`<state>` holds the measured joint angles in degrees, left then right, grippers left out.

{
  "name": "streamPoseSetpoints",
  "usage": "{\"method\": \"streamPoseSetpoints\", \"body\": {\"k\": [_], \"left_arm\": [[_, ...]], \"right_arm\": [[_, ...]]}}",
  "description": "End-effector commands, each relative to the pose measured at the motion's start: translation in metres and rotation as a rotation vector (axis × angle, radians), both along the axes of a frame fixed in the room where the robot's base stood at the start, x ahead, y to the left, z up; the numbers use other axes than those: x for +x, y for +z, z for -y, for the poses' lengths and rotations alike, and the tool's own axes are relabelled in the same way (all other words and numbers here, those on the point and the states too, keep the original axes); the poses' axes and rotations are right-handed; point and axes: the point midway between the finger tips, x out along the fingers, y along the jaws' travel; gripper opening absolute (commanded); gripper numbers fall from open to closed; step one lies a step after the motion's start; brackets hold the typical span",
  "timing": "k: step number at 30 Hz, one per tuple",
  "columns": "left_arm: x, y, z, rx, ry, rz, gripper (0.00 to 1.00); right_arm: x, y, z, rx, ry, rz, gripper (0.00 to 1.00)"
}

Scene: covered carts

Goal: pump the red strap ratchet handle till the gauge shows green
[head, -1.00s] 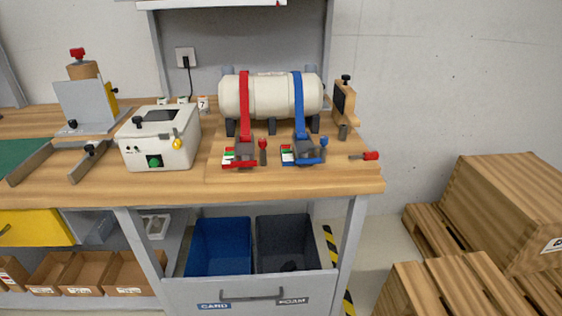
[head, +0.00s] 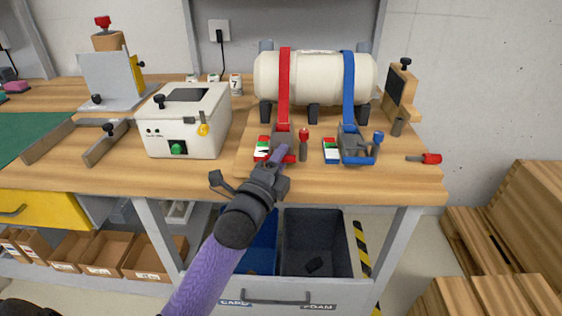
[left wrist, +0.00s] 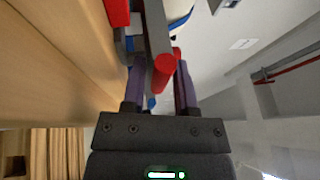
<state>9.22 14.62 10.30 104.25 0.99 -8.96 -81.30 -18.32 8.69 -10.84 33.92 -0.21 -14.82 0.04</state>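The red strap (head: 284,88) runs down over the front of a cream tank (head: 315,76) to a dark ratchet on the bench board. A red-tipped grey lever (head: 303,143) stands at the right. My left gripper (head: 277,160) is at the ratchet's front. In the left wrist view its purple fingers (left wrist: 160,75) stand apart around a red-ended grey bar (left wrist: 163,66). My right gripper is not in view.
A blue strap (head: 348,85) with its ratchet (head: 355,148) is close to the right. A white box (head: 187,122) stands to the left. A red-handled tool (head: 430,158) lies at the bench's right end. Blue and grey bins sit below.

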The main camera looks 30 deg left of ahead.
Motion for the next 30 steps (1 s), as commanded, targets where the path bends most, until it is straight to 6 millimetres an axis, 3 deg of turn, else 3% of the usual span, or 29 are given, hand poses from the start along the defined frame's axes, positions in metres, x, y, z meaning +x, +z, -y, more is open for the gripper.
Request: {"method": "streamPoseSetpoints", "body": {"k": [7,12,30], "left_arm": [[0.001,0.001,0.0,-0.001,0.0,0.0,0.36],[0.001,0.0,0.0,-0.001,0.0,0.0,0.0],[0.001,0.0,0.0,-0.001,0.0,-0.001,0.0]], "right_arm": [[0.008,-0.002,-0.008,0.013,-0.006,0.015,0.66],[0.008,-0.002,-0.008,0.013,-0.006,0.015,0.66],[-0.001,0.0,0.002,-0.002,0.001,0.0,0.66]]}}
